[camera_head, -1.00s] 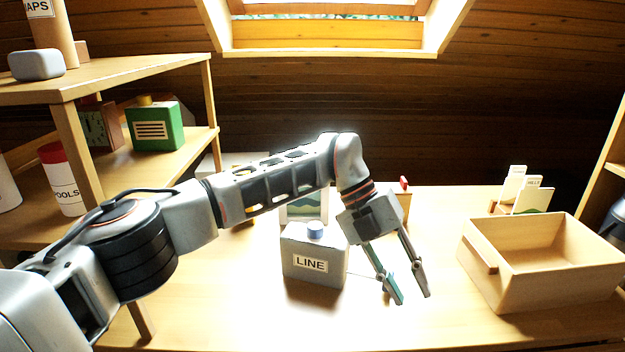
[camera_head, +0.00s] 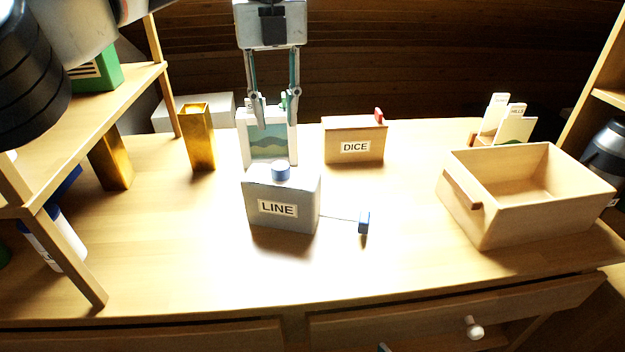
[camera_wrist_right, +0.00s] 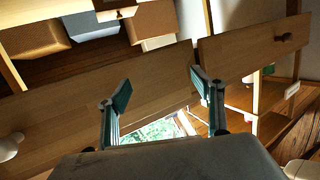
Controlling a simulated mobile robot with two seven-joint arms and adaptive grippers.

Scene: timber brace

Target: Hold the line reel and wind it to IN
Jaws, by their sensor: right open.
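The line reel (camera_head: 283,205), a grey box labelled LINE, stands upright on the bench in the head view. A blue round knob (camera_head: 281,171) sits on its top. A thin line runs from its right side to a small blue tab (camera_head: 364,222) on the bench. No IN marking is readable. My left gripper (camera_head: 275,118) points down above and behind the reel, fingers apart and empty, in front of a landscape picture. My right gripper (camera_wrist_right: 161,97) shows in the right wrist view, open and empty, near wooden drawer fronts. The reel does not show there.
A DICE box (camera_head: 354,140) stands behind and right of the reel. An empty wooden crate (camera_head: 465,215) is at the right. A gold block (camera_head: 198,137) stands behind left, near the shelf (camera_head: 75,262). The bench in front of the reel is clear.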

